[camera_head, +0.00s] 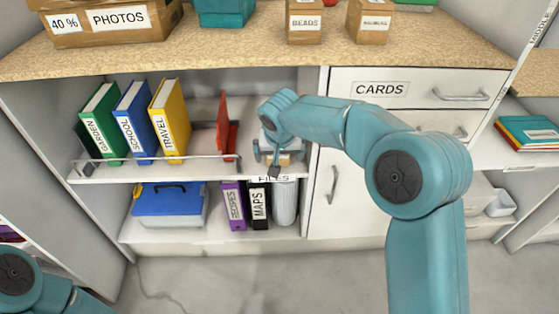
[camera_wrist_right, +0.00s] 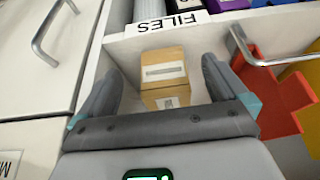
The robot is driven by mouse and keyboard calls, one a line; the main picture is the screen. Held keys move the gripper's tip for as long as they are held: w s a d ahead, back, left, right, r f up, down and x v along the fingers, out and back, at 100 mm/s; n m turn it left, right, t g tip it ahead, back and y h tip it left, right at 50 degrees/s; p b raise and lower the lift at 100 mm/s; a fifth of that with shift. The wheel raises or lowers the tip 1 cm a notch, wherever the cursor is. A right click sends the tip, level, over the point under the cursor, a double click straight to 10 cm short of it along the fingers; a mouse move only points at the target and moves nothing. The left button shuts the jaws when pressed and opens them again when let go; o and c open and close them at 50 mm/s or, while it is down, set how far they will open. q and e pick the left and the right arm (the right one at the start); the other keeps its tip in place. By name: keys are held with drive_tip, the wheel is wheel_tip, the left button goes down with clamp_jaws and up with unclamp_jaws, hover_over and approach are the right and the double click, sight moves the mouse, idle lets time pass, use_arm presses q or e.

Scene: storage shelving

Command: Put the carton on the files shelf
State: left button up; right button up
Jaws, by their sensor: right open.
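The carton (camera_head: 284,160) is a small brown box with a pale label. It stands on the shelf whose front edge carries the FILES label (camera_head: 273,179), at the right end near the side wall. In the right wrist view the carton (camera_wrist_right: 163,73) sits between the spread fingers of my right gripper (camera_wrist_right: 161,70), with a gap on each side. My right gripper (camera_head: 267,157) is open and partly hides the carton in the head view. The FILES label (camera_wrist_right: 172,21) lies just beyond the carton in the wrist view. My left gripper is out of view; only part of its arm shows at bottom left.
Green, blue and yellow binders (camera_head: 134,121) and a red bookend (camera_head: 226,127) stand left on the same shelf, behind a low rail (camera_head: 150,159). Below are a blue-lidded box (camera_head: 168,200), magazine files and a ribbed bin (camera_head: 285,203). A cabinet (camera_head: 345,200) stands right.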

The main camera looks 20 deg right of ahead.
drive_tip(key=s+a+f+n+g+y, duration=0.1)
drive_tip(key=s+a+f+y, duration=0.15)
drive_tip(key=s+f, duration=0.5)
drive_tip(key=s+a+f+n+g+y, duration=0.1)
drive_tip(key=s+a+f+g, duration=0.3)
drive_tip(key=f, duration=0.6)
drive_tip(key=s+f, duration=0.3)
drive_tip(key=s, duration=0.4)
drive_tip(key=s+f+y, duration=0.1)
drive_tip(key=s+f, duration=0.3)
drive_tip(key=s, duration=0.3)
drive_tip(key=s+f+m+t, duration=0.1)
drive_tip(key=s+f, duration=0.2)
drive_tip(key=s, duration=0.4)
drive_tip(key=shift+f+y, duration=0.35)
drive_tip(key=shift+f, duration=0.05)
